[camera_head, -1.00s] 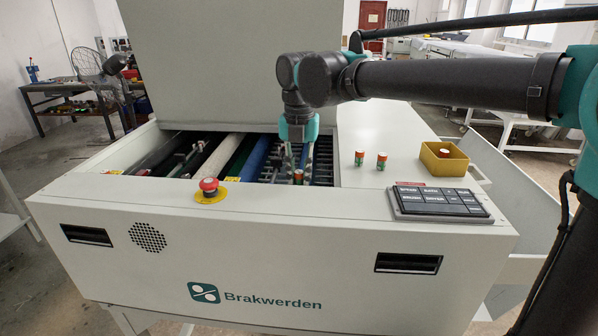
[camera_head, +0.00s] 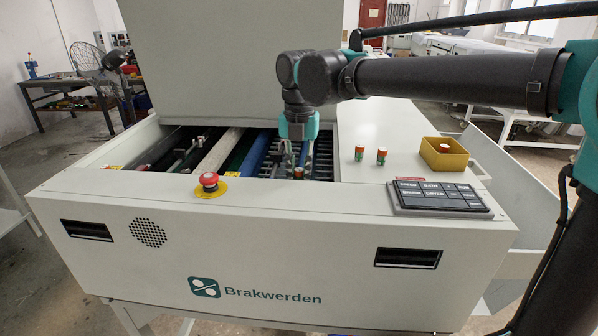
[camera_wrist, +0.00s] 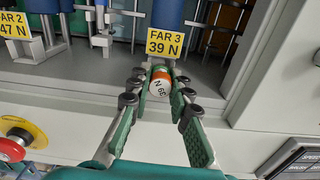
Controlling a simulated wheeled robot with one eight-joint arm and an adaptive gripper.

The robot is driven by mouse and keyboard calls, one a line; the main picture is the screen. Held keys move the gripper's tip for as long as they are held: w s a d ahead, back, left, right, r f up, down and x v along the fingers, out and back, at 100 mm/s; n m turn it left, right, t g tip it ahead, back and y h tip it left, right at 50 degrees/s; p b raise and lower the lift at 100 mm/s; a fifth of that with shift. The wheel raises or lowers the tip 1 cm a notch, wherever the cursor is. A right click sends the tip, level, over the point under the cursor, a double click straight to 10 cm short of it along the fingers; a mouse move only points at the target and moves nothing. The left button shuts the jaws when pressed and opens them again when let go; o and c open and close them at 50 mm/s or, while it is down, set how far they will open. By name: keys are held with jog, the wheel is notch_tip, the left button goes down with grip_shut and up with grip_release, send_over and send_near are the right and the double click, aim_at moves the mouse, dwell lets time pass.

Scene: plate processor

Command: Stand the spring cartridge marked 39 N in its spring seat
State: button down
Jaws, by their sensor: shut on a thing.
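The spring cartridge (camera_wrist: 160,86), with a white end, an orange-red band and green, shows its 39 N mark turned over in the wrist view. My gripper (camera_wrist: 160,72) is shut on it, with one finger on either side. In the head view the cartridge (camera_head: 298,172) is under my gripper (camera_head: 297,165), at the front edge of the machine's opening. A yellow label FAR 3 39 N (camera_wrist: 165,42) is just beyond the cartridge in the wrist view. The seat under that label is not clearly seen; the cartridge and fingers cover that area.
A second label, FAR 2 47 N (camera_wrist: 14,24), is at upper left with a metal bracket (camera_wrist: 42,48) beside it. Two more cartridges stand on the deck (camera_head: 359,153) (camera_head: 381,156) near a yellow bin (camera_head: 444,155). A red emergency button (camera_head: 209,180) and a keypad (camera_head: 440,197) are on the front.

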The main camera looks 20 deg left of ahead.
jog(key=shift+f, duration=0.4)
jog(key=c, duration=1.3)
grip_release()
jog(key=shift+r, duration=0.1)
notch_tip(320, 180, up, 12)
jog(key=shift+f, duration=0.1)
